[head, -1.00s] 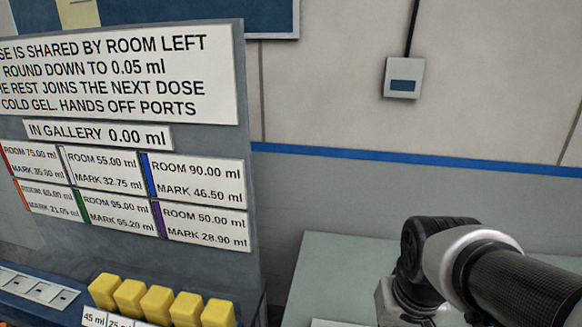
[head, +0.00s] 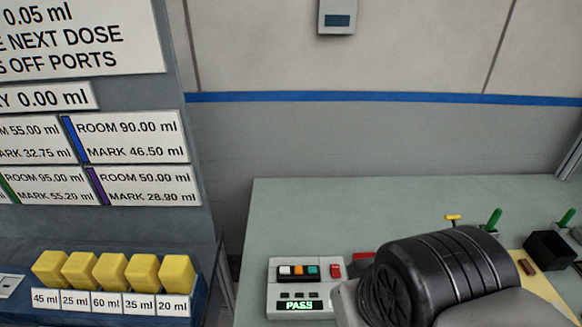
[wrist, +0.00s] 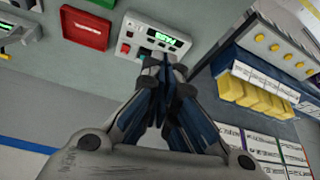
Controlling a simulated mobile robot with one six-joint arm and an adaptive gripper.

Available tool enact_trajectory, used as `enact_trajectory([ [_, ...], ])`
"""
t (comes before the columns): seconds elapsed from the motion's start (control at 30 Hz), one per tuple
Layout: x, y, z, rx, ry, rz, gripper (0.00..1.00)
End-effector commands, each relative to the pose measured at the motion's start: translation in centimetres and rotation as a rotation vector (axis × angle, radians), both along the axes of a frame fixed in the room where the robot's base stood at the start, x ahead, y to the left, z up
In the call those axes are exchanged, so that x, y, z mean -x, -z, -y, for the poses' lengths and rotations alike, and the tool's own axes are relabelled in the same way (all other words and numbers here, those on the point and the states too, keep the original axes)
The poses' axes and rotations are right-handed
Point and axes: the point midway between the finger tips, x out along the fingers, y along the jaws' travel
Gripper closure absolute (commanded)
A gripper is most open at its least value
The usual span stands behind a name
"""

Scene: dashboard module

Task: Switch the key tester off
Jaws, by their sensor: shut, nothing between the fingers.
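The key tester is a white box (head: 277,301) on the pale green bench in the head view. Its lit green display (head: 299,306) reads PASS. A row of white, orange and teal keys sits above the display, with a red switch (head: 336,270) at the upper right. The tester also shows, turned round, at the top of the wrist view (wrist: 150,33), with its red switch (wrist: 125,48) at the lower left. My gripper (wrist: 165,62) is shut and empty, its tips just below the tester in that picture. Contact cannot be told. My arm hides the gripper in the head view.
A red tray (wrist: 84,27) lies beside the tester. Yellow blocks (head: 112,270) and a label board (head: 130,140) stand to the left. A black box (head: 549,250) and green-handled items (head: 494,218) are on the right of the bench. The bench behind the tester is clear.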

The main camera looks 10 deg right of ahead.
Motion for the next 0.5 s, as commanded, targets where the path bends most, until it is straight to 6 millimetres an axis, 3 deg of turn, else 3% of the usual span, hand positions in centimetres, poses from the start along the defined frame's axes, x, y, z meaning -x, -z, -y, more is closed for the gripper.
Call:
enact_trajectory([
  [0.17, -0.9, -0.1, 0.2, 0.0, 0.008, -0.008, 1.0],
  [0.27, -2.7, -0.1, 0.6, 0.0, 0.023, -0.019, 1.0],
  [0.5, -9.5, 1.0, 2.5, -0.003, 0.077, -0.055, 1.0],
])
